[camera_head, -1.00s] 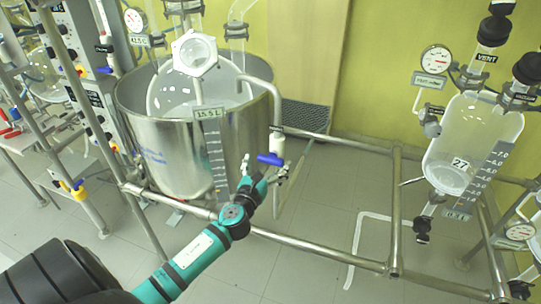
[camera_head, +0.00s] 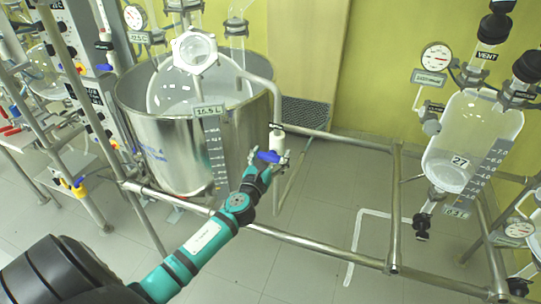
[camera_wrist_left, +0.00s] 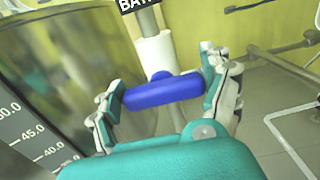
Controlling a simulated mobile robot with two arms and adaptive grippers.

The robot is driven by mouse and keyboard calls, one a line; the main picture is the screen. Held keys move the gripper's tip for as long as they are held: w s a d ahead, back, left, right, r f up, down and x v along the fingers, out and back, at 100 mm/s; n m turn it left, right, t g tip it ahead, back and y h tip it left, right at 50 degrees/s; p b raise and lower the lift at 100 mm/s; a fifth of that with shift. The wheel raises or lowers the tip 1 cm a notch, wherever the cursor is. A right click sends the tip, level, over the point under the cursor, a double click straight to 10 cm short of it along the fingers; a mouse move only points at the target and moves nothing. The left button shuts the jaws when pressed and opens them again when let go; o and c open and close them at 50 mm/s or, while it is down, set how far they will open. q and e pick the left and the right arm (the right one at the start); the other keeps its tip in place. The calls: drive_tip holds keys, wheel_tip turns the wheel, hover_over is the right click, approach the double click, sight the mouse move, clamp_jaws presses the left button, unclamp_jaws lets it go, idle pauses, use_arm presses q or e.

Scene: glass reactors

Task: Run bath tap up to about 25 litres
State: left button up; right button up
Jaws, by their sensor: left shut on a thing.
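The bath tap's blue handle (camera_head: 268,157) sits on a white valve body (camera_head: 277,141) below a bent metal pipe, right of the steel bath (camera_head: 165,130). The handle lies roughly crosswise to the pipe. My left gripper (camera_head: 262,163) is shut on the handle. In the left wrist view, the handle (camera_wrist_left: 165,91) lies between the two fingers. A level scale (camera_head: 214,150) stands in front of the bath, and its small label (camera_head: 208,111) seems to read about 15.5 L. The water level inside is hard to make out. My right gripper is not in view.
A metal tube frame (camera_head: 330,250) runs in front of and right of the bath. A glass vessel (camera_head: 460,145) with a gauge (camera_head: 436,57) hangs at the right. A control panel (camera_head: 95,95) stands left of the bath. Open floor lies at front centre.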

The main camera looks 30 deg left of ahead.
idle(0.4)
use_arm(q)
drive_tip(key=n+b, duration=0.1)
drive_tip(key=n, duration=0.3)
drive_tip(key=shift+s+a+f, duration=0.1)
drive_tip(key=shift+a, duration=0.05)
drive_tip(key=n, duration=0.3)
drive_tip(key=shift+a+n, duration=0.1)
drive_tip(key=shift+n, duration=0.2)
drive_tip(key=n+b, duration=0.1)
drive_tip(key=n, duration=0.2)
drive_tip(key=shift+a+f+n, duration=0.1)
drive_tip(key=shift+f+n, duration=0.05)
drive_tip(key=shift+n, duration=0.15)
drive_tip(key=shift+a+f+n, duration=0.1)
drive_tip(key=shift+f+n, duration=0.1)
drive_tip(key=shift+n, duration=2)
drive_tip(key=o, duration=1.1)
